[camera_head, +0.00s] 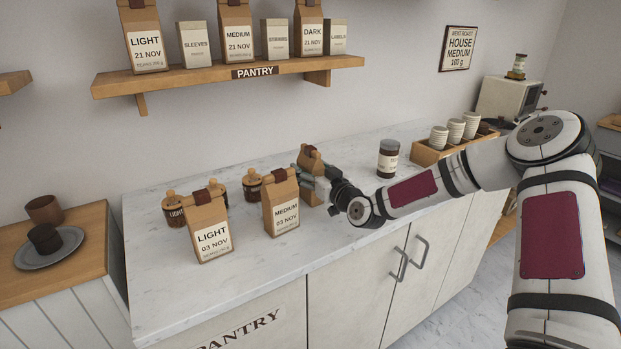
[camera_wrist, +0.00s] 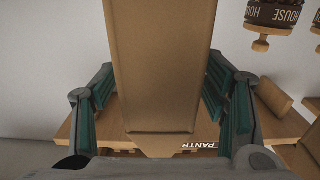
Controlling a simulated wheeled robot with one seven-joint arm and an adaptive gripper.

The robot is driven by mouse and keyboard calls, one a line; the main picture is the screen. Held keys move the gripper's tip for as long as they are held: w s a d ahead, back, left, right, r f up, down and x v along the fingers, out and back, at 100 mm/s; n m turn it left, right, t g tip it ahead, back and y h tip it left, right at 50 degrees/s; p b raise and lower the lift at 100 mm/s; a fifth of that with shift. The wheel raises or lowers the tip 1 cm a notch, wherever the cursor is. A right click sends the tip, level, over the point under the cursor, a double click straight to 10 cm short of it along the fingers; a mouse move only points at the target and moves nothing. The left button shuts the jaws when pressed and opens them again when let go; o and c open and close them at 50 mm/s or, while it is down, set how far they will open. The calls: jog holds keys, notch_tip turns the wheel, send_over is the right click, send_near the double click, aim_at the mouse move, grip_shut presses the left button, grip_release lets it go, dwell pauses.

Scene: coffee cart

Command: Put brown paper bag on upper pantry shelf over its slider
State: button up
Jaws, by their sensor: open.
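A brown paper bag (camera_head: 312,155) with a dark top clip stands on the white counter, partly hidden by my gripper (camera_head: 311,176). My gripper is open, with its fingers at the bag. In the wrist view the bag (camera_wrist: 160,65) fills the middle between my two open fingers (camera_wrist: 160,100); I cannot tell whether they touch it. Two more brown bags, labelled LIGHT 03 NOV (camera_head: 211,228) and MEDIUM 03 NOV (camera_head: 281,205), stand to its left. The wooden pantry shelf (camera_head: 200,84) is on the wall above, with its PANTRY label; part of it also shows in the wrist view.
The shelf holds bags labelled LIGHT (camera_head: 144,40), MEDIUM (camera_head: 236,35) and DARK (camera_head: 309,30), with small boxes between them. Wooden-lidded jars (camera_head: 175,211) stand behind the counter bags. A dark jar (camera_head: 388,160) and a cup crate (camera_head: 430,156) stand to the right.

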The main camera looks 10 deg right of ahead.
grip_shut()
jog(key=shift+r, duration=0.1)
